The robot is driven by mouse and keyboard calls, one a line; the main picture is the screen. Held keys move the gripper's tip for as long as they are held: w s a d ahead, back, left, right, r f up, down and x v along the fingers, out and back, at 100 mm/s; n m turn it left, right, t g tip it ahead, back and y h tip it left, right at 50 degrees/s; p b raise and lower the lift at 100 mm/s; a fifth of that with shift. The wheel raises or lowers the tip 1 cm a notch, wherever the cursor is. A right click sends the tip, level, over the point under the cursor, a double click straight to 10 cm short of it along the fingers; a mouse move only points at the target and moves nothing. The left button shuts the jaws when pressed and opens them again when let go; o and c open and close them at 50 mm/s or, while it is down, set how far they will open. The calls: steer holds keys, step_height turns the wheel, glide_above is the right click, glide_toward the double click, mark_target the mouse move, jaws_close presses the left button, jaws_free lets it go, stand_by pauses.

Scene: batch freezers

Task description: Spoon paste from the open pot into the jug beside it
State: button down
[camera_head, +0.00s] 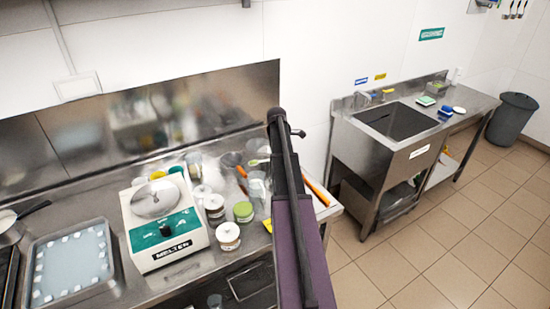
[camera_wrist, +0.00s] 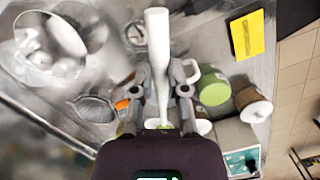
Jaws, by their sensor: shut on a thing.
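In the wrist view my gripper (camera_wrist: 160,85) is shut on a pale spoon-like utensil (camera_wrist: 157,35). Its white handle stands up between the fingers, and a green part shows below them near my wrist. A green pot (camera_wrist: 213,87) is just right of the fingers; it also shows in the head view (camera_head: 243,212). I cannot tell for sure whether it is open. A clear jug (camera_head: 256,184) stands behind it, close to my arm. My arm hides the gripper in the head view.
Lidded jars (camera_head: 228,236) and the white melter (camera_head: 165,225) stand left of the green pot. A strainer (camera_wrist: 95,107) and a yellow card (camera_wrist: 247,35) lie nearby. A tray (camera_head: 70,294) is at the far left; a sink (camera_head: 400,120) is at the right.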

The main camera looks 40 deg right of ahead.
steer(key=shift+s+d, duration=0.1)
steer(key=shift+d, duration=0.15)
stand_by(0.4)
steer(key=shift+f, duration=0.2)
